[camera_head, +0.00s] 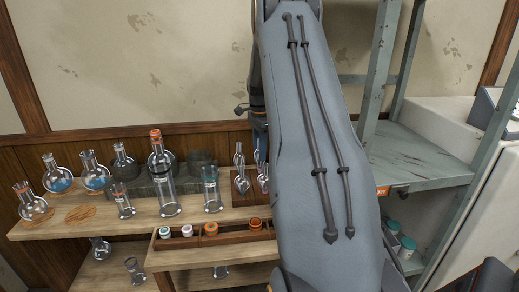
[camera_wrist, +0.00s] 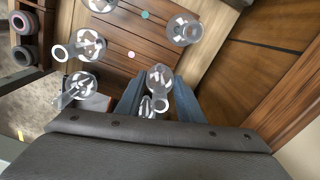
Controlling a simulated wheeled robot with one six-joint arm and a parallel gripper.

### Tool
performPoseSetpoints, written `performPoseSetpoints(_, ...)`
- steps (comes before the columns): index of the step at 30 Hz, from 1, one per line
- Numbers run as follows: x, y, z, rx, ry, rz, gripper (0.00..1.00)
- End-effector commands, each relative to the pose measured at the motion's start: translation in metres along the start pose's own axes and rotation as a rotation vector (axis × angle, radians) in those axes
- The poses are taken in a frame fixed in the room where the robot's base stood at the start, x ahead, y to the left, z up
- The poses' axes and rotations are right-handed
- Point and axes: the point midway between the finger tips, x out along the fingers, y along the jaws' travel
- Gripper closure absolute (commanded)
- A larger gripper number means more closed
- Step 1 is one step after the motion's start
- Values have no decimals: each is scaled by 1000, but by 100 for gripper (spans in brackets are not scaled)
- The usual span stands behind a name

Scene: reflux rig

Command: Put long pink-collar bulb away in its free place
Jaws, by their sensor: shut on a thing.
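In the wrist view my gripper (camera_wrist: 158,98) is shut on a clear glass bulb (camera_wrist: 160,78), its round end showing between the blue-grey fingers. I take it for the long pink-collar bulb, but its collar colour cannot be made out. Beyond it lies a brown wooden rack (camera_wrist: 115,38) with a bare pink dot (camera_wrist: 131,54) and a bare teal dot (camera_wrist: 145,15). Other glass bulbs stand around these dots, one at the left (camera_wrist: 88,45) and one at the right (camera_wrist: 183,30). In the head view my arm hides the gripper and part of the rack (camera_head: 241,197).
In the head view, flasks and cylinders (camera_head: 162,170) crowd the wooden bench left of the rack. A tray of coloured rings (camera_head: 187,241) is in front. A wooden wall rises close behind. A grey-green shelf (camera_head: 425,155) stands at the right.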

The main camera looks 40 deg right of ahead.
Motion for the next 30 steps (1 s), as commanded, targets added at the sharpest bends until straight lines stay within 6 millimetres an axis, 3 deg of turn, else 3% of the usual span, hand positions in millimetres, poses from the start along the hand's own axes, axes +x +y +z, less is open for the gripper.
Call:
performPoseSetpoints(28,9,0,0,0,0,-1,82)
performPoseSetpoints(29,9,0,0,0,0,-1,61)
performPoseSetpoints(30,9,0,0,0,0,-1,54)
